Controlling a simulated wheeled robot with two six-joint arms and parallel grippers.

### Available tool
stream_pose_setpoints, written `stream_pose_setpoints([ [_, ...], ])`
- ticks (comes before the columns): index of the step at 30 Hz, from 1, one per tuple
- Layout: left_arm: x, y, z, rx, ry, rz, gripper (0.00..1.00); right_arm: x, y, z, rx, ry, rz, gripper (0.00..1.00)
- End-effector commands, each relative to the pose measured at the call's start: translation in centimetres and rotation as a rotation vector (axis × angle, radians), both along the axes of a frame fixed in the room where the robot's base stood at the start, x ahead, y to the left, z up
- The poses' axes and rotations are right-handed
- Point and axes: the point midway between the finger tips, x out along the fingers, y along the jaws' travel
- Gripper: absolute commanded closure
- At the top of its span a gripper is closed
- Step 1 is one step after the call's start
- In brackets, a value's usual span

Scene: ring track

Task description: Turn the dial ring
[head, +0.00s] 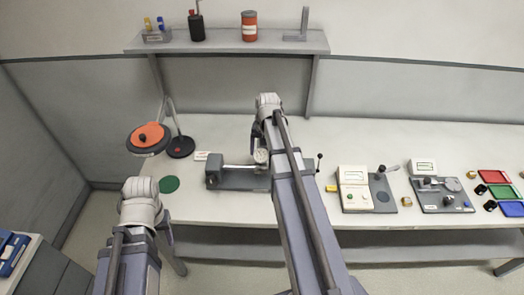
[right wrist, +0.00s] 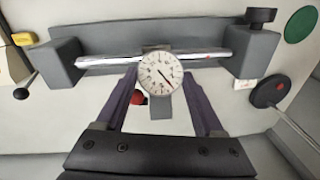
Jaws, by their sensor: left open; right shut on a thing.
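The dial (right wrist: 162,70) is a round white-faced gauge with black markings and a dark reddish needle, seen in the right wrist view. It sits at a horizontal metal rod (right wrist: 205,57) held between two grey blocks of a bench fixture. In the head view the dial (head: 261,156) shows beside my right arm, and the fixture's grey base (head: 236,180) is partly hidden by that arm. My right gripper (right wrist: 160,76) is shut on the dial ring, one finger on each side. My left gripper (head: 167,236) is open, low at the left, away from the fixture; its fingers show poorly.
A green disc (head: 169,184), a black round base (head: 180,147) and an orange-topped disc (head: 148,137) are left of the fixture. A shelf (head: 226,46) hangs above.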

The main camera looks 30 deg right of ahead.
Motion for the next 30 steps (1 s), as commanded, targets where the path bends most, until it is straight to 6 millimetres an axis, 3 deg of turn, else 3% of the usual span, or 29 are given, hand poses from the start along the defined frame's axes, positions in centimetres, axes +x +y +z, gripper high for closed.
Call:
stream_pose_setpoints([
  [2, 0.0, 0.0, 0.0, 0.0, 0.0, 0.0, 0.5, 0.0, 0.0, 0.0, 0.001, 0.001, 0.0, 0.86],
  [3, 0.0, 0.0, 0.0, 0.0, 0.0, 0.0, 0.5, 0.0, 0.0, 0.0, 0.001, 0.0, -0.001, 0.28],
  [10, 0.0, 0.0, 0.0, 0.0, 0.0, 0.0, 0.5, 0.0, 0.0, 0.0, 0.001, -0.001, -0.001, 0.02],
  [22, 0.0, 0.0, 0.5, 0.0, 0.0, 0.0, 0.5, -0.1, 0.0, 0.4, 0.001, -0.001, -0.002, 0.0],
  [30, 0.0, 0.0, 3.0, 0.0, 0.0, -0.001, 0.5, -0.2, -0.1, 3.0, 0.001, -0.001, -0.002, 0.0],
])
